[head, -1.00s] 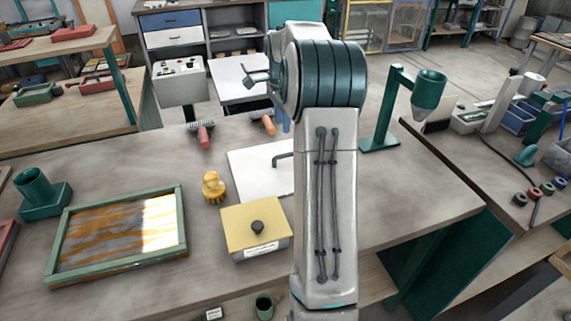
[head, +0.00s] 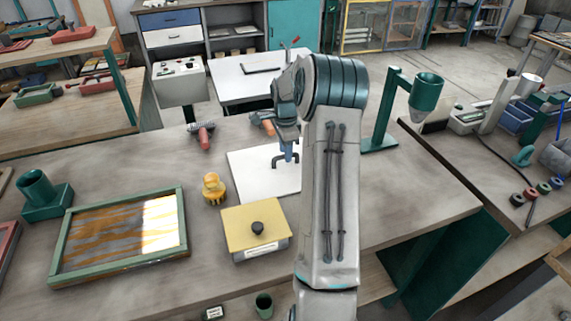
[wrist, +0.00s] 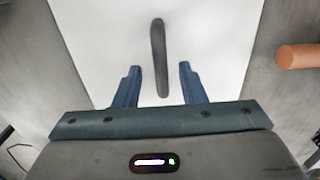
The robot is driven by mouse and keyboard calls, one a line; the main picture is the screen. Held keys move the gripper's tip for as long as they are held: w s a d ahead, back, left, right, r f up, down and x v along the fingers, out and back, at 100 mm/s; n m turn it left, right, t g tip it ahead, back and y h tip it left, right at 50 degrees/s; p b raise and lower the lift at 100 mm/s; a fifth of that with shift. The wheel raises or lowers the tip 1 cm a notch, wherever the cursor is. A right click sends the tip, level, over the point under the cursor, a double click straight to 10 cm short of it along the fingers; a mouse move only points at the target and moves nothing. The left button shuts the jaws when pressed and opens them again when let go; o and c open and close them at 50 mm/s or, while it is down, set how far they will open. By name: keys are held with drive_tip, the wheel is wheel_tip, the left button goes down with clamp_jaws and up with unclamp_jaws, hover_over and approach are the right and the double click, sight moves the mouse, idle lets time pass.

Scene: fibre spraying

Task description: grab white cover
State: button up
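The white cover (head: 258,184) is a flat white plate lying on the wooden table, partly hidden behind my arm in the head view. It fills the middle of the wrist view (wrist: 220,45). Its dark bar handle (wrist: 158,45) stands out near the plate's middle. My gripper (head: 285,160) points down over the cover, close to the handle. In the wrist view, its two blue fingers (wrist: 160,75) are apart, with the handle showing between and ahead of them. They do not appear to touch it, though the height gap is hard to tell.
A yellow box with a black knob (head: 256,230) and a yellow knobbed tool (head: 213,188) stand near the cover. An orange-handled tool (head: 265,122) lies behind it. A green funnel stand (head: 379,140) is at right. A second white panel with a dark handle (head: 235,80) sits farther back.

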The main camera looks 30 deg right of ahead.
drive_tip(key=shift+w+f, duration=0.1)
drive_tip(key=shift+f, duration=1.35)
clamp_jaws()
drive_tip(key=shift+r, duration=0.15)
